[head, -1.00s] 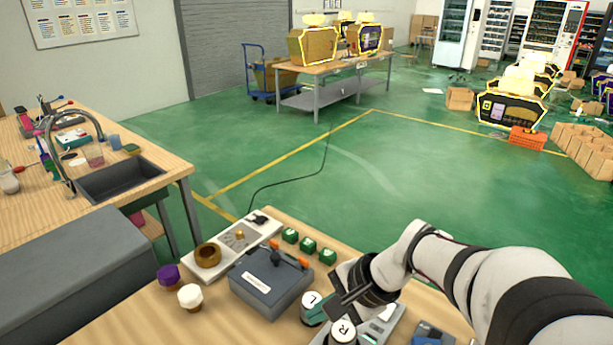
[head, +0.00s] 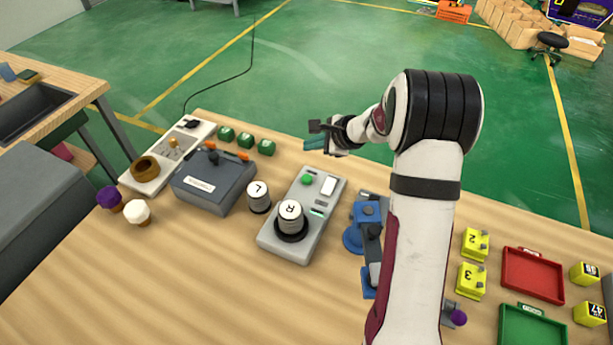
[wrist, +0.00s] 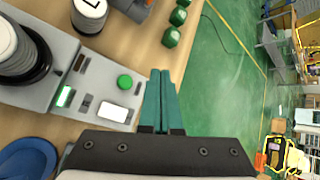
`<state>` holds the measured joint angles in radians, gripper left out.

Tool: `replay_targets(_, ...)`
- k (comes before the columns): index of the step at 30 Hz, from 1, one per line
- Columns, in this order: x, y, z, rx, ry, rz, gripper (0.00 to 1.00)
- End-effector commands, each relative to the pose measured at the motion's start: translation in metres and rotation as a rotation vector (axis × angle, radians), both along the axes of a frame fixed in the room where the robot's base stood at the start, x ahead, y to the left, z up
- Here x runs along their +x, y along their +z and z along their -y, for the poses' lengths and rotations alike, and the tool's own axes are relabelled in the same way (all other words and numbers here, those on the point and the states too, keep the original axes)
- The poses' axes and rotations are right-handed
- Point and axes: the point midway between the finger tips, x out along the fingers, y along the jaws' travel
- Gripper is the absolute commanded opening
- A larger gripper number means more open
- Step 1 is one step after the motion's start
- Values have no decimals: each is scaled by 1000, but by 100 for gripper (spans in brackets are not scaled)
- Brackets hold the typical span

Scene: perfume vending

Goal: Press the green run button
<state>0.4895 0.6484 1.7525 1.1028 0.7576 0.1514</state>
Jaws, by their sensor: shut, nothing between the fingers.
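The green run button (head: 307,180) is a small round button on the grey control box (head: 275,236), beside a white rectangular switch (head: 328,186). In the wrist view the green button (wrist: 125,82) lies just left of my fingertips. My gripper (head: 312,144) is shut and empty, beyond the far end of the box in the head view. Its teal fingers also show in the wrist view (wrist: 162,85), side by side and apart from the button. A white-topped knob marked R (head: 290,213) stands on the same box.
A knob marked L (head: 258,196) and a dark grey box (head: 212,182) stand left of the control box. Several green cubes (head: 245,140) line the far table edge. A blue clamp-like device (head: 368,225) stands right. A red tray (head: 532,274) lies farther right.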

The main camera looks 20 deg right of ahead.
Motion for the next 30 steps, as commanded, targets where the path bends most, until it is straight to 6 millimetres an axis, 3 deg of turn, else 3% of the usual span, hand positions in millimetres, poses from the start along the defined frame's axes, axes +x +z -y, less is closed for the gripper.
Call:
replay_targets(5, 0, -12, 0, 1, 1, -3, 0)
replay_targets(18, -1, -74, -1, 2, 1, -3, 0)
replay_targets(30, 0, -88, 0, 0, 2, 0, 0)
